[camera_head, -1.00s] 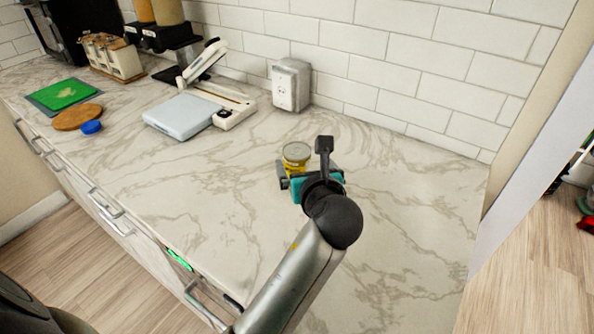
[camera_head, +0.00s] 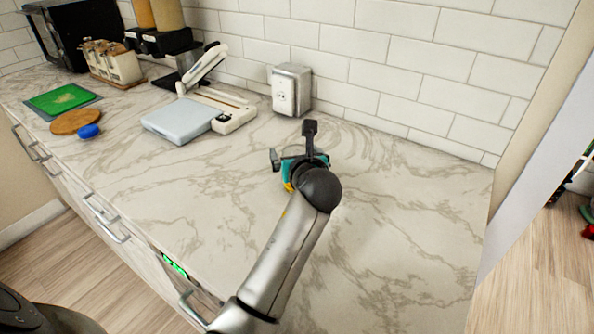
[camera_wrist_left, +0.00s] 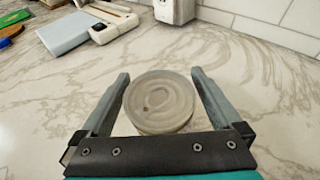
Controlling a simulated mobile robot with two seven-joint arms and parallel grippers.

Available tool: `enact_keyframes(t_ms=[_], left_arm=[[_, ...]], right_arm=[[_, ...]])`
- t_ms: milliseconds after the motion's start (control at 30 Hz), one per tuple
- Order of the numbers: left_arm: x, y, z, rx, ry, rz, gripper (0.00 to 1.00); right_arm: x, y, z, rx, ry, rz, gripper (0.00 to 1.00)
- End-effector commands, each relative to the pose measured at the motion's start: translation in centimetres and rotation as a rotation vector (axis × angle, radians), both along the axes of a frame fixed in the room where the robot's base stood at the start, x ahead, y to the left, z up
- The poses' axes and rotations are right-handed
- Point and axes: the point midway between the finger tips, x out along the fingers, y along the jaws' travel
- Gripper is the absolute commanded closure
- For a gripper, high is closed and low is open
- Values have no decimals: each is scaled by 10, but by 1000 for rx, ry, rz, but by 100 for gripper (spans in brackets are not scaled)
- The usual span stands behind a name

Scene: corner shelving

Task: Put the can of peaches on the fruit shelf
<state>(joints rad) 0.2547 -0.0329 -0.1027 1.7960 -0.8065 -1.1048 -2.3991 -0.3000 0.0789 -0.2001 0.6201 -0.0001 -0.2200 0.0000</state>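The can (camera_wrist_left: 158,100) shows in the left wrist view as a round, pale metal lid with rings, standing on the marble counter. It lies between the two fingers of my left gripper (camera_wrist_left: 160,76), which are spread apart with a narrow gap on each side. In the head view my left gripper (camera_head: 292,152) is low over the counter and hides the can almost wholly. A label naming peaches cannot be read. My right gripper is not in view. No fruit shelf is recognisable in these frames.
A grey-white scale (camera_head: 178,118) and a metal box (camera_head: 291,89) stand near the tiled wall. A green board (camera_head: 62,99), a round wooden board (camera_head: 76,121) and a blue lid (camera_head: 88,131) lie at the left. The counter (camera_head: 410,215) right of my arm is clear.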

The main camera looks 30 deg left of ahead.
Motion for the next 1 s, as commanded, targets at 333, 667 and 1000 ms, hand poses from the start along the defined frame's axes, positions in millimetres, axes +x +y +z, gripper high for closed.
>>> enact_keyframes(t_ms=[333,667,1000], left_arm=[[0,0,0,0,0,0,42],[0,0,0,-1,1,0,79],[0,0,1,0,-2,-1,100]], right_arm=[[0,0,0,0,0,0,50],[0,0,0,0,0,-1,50],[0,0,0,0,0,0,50]])
